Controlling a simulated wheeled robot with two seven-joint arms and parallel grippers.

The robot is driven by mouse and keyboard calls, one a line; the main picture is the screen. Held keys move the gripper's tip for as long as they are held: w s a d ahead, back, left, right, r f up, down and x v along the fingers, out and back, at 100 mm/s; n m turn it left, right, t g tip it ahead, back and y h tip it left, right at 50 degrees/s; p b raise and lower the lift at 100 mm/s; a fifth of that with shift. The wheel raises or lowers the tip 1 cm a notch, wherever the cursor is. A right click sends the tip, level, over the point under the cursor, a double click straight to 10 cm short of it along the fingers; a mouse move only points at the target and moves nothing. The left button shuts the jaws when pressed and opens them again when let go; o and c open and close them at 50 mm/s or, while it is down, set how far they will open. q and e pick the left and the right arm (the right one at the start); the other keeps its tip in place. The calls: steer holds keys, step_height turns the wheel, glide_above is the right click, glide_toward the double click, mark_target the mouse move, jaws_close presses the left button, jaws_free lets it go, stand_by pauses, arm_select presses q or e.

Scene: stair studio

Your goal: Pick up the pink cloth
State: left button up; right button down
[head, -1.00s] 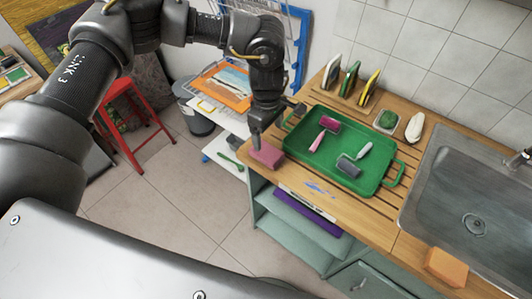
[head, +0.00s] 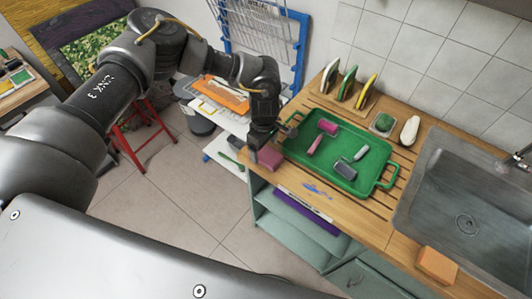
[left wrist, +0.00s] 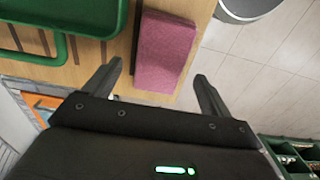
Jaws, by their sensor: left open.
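The pink cloth (head: 269,160) is a folded block at the left front corner of the wooden counter. It also shows in the left wrist view (left wrist: 165,48), lying on the wood beside a dark strip. My left gripper (head: 267,145) is open and empty, just over the cloth in the head view and hiding its back part. In the left wrist view my left gripper's fingers (left wrist: 159,78) are spread, one toward each side of the cloth's near end. I cannot tell whether they touch it. My right gripper is not in view.
A green tray (head: 341,141) with paint rollers stands right of the cloth, close to my left gripper. A metal sink (head: 440,205) and an orange sponge (head: 437,264) are farther right. A blue rack (head: 298,50) stands behind. Floor (head: 165,205) is open left of the counter.

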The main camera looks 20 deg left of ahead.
mark_target(264, 153)
arm_select(q)
steer(key=shift+w+f+p, duration=0.1)
steer(key=shift+f+p, duration=0.3)
steer(key=shift+f, duration=1.1)
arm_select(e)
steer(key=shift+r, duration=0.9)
arm_select(q)
steer(key=shift+c, duration=0.3)
